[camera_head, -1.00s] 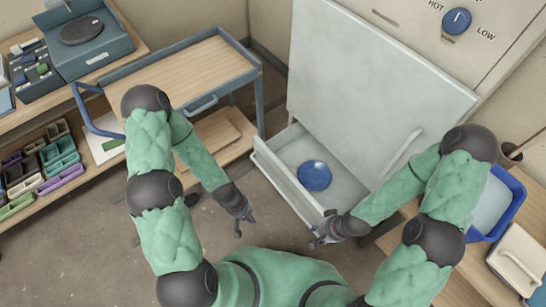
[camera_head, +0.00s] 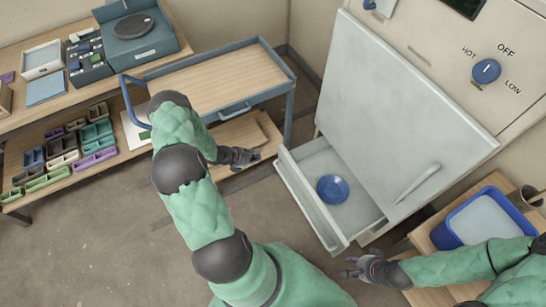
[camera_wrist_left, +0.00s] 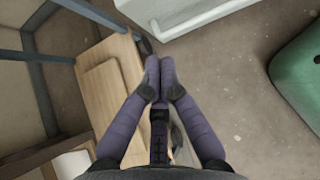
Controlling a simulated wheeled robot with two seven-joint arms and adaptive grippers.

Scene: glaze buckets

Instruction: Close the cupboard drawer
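The cupboard drawer (camera_head: 311,203) is pulled out at the foot of the pale grey cupboard (camera_head: 405,110), and a round blue dish (camera_head: 332,189) lies inside it. A white edge that looks like the drawer (camera_wrist_left: 190,14) shows at the top of the left wrist view. My left gripper (camera_head: 245,157) is left of the drawer's far end, apart from it and near the cart's lower shelf. Its fingertips meet in the left wrist view (camera_wrist_left: 159,66), with nothing between them. My right gripper (camera_head: 352,267) is just beyond the drawer's near corner; its finger opening is unclear.
A wheeled cart (camera_head: 215,80) stands left of the cupboard, its wooden lower shelf close to my left gripper. A blue tray (camera_head: 484,220) sits on a wooden surface near my right arm. Shelving with small bins (camera_head: 60,158) is at left. The floor before the drawer is clear.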

